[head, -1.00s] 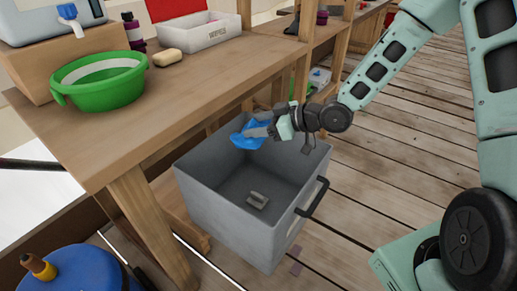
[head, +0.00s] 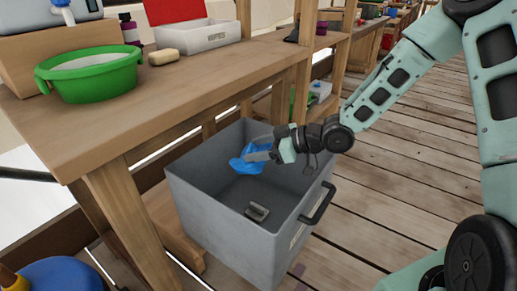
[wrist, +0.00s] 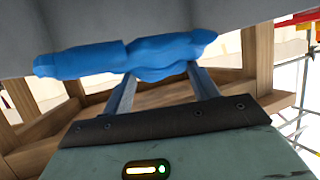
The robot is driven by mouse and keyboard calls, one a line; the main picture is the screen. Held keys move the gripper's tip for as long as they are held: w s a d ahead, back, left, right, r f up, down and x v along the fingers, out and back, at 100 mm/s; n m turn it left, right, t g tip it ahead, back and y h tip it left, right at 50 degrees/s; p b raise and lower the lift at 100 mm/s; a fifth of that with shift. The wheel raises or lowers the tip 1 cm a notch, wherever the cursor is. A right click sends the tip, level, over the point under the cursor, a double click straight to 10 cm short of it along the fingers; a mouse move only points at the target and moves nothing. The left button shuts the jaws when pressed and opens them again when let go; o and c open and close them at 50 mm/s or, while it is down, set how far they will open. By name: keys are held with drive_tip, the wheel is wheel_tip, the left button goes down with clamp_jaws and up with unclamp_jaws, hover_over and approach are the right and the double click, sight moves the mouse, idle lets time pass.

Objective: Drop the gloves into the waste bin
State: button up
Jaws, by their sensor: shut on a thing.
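The blue gloves (head: 246,161) are a crumpled blue bundle between the fingers of my gripper (head: 262,153). In the wrist view the gloves (wrist: 150,57) lie across both fingertips of my gripper (wrist: 160,78), which is shut on them. The waste bin (head: 222,222) is a grey open-topped box with a black handle on its right side. In the head view the gloves and fingers show inside the bin's opening, near its back wall and above its floor. A small grey object (head: 257,212) lies on the bin floor.
A wooden workbench (head: 180,90) stands behind and left of the bin. A blue round container (head: 62,275) is at bottom left.

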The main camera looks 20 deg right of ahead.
drive_tip(key=o, duration=1.1)
drive_tip(key=shift+c, duration=0.2)
drive_tip(key=p+v, duration=0.6)
drive_tip(key=v, duration=1.1)
drive_tip(key=shift+s+d+p, duration=0.15)
drive_tip(key=shift+s+p, duration=0.1)
drive_tip(key=shift+p, duration=0.1)
